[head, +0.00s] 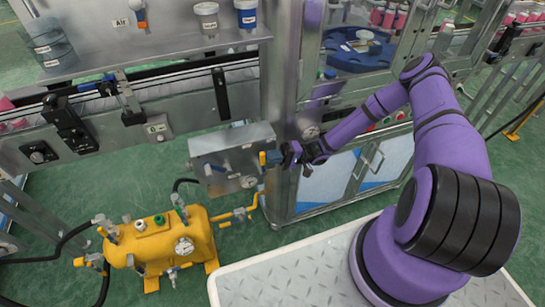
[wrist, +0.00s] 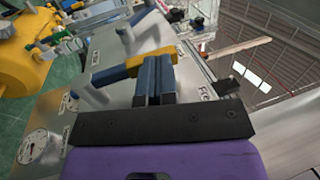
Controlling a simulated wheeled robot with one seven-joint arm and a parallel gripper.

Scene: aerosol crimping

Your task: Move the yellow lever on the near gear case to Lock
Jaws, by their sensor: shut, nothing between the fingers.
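The near gear case (head: 232,150) is a grey metal box on the side of the machine, left of my gripper. Its yellow lever (head: 262,159) shows as a small patch at the box's right side. In the wrist view the yellow lever (wrist: 133,66) lies across just beyond the fingertips, partly hidden by them. My gripper (head: 273,158) is shut with nothing between its blue-grey fingers, which also show in the wrist view (wrist: 154,72). The tips are at or very near the lever; I cannot tell whether they touch. The Lock marking cannot be made out.
A yellow tank (head: 160,245) with valves and a gauge stands on the green floor at lower left. A round gauge (wrist: 38,147) and a grey handle (wrist: 90,96) are on the case near my fingers. The steel cabinet (head: 318,190) stands below my forearm.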

